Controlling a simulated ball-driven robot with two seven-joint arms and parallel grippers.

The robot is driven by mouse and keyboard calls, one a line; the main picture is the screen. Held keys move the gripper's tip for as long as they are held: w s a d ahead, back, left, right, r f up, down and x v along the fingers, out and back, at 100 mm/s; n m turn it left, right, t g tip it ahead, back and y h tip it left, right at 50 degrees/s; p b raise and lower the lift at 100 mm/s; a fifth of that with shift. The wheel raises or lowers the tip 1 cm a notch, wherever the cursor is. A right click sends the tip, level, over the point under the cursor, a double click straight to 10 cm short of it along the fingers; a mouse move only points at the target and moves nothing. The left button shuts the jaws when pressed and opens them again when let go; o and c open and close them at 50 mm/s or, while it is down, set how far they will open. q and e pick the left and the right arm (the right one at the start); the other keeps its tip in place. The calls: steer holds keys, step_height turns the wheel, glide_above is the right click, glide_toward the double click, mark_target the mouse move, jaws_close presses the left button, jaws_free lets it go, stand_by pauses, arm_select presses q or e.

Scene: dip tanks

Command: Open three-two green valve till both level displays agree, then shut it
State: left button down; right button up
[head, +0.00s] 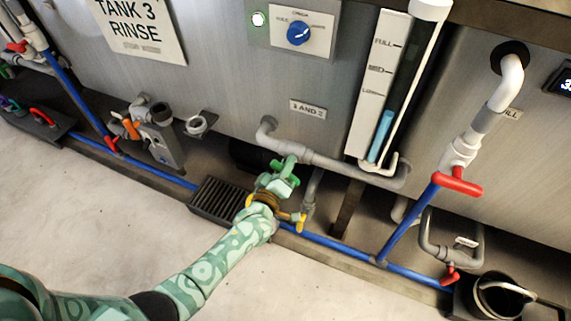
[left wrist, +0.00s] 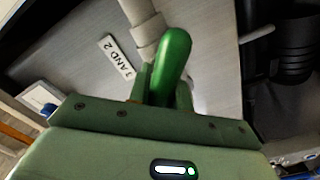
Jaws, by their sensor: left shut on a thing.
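The green valve handle (head: 290,165) sits on the grey pipe below the "3 AND 2" label (head: 308,109). My left gripper (head: 277,182) is shut on this handle. In the left wrist view the rounded green handle (left wrist: 174,58) stands between the fingers, beside the pale pipe (left wrist: 145,32). The tank's sight tube (head: 385,125) shows blue liquid low, below the lowest mark of its FULL-to-low scale (head: 378,75). A digital display (head: 562,82) is cut off at the right edge; only part of a figure shows. My right gripper is not in view.
Red-handled valves (head: 457,184) sit on white and blue pipes at the right. A blue pipe (head: 330,243) runs along the floor edge beside a drain grate (head: 218,200). A black bucket (head: 494,296) stands at lower right. The pale floor (head: 90,215) is open.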

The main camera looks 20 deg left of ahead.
arm_select(q)
steer(key=shift+a+f+n, duration=0.1)
steer(key=shift+f+n, duration=0.15)
steer(key=shift+n, duration=1.65)
steer(key=shift+f+n, duration=0.2)
steer(key=shift+n, duration=1.7)
steer(key=shift+s, duration=0.1)
steer(key=c, duration=1.3)
jaws_free()
steer(key=shift+r, duration=0.1)
